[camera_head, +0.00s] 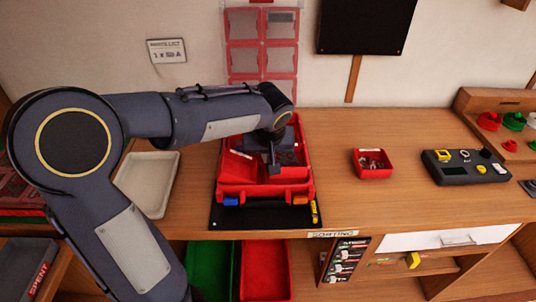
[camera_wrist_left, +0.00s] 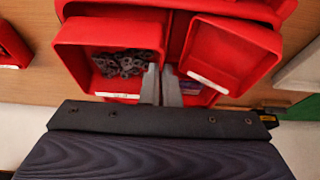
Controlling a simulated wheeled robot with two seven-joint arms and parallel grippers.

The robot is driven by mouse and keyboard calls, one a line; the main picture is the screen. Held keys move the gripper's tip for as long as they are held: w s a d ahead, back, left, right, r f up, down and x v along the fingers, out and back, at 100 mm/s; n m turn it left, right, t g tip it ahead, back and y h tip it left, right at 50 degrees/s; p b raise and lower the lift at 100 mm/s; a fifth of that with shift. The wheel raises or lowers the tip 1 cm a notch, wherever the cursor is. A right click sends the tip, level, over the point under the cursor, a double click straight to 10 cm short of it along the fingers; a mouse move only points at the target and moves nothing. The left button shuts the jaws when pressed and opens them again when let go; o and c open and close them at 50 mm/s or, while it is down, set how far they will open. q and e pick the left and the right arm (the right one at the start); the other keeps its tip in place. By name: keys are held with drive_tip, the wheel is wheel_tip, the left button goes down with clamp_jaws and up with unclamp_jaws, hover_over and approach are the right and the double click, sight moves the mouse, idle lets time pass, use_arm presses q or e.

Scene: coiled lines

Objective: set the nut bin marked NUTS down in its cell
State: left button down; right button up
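The red nut bin (camera_wrist_left: 108,32), with dark nuts (camera_wrist_left: 124,62) inside, is at the left of the wrist view. In the head view it is in the right half of the open red case (camera_head: 266,192), partly behind my arm. My left gripper (camera_wrist_left: 161,85) has its narrow fingers close together at the bin's side wall, seemingly one on each side. It points down over the case in the head view (camera_head: 274,168). The bin's pale label is too small to read. Whether the bin rests on its cell floor cannot be told. My right gripper is not in view.
A second red bin (camera_wrist_left: 232,52) sits skewed beside the nut bin. Another small red bin (camera_head: 372,170) with small parts stands on the bench, right of the case. A pale tray (camera_head: 148,183) lies left; a dark device (camera_head: 464,169) lies right. Bench between case and small bin is clear.

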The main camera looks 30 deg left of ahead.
use_arm(q)
drive_tip(key=shift+f+b, duration=2.3)
drive_tip(key=shift+f, duration=0.25)
drive_tip(key=c, duration=2.1)
unclamp_jaws()
drive_tip(key=o, duration=0.5)
drive_tip(key=v, duration=0.8)
drive_tip(key=shift+p, duration=0.3)
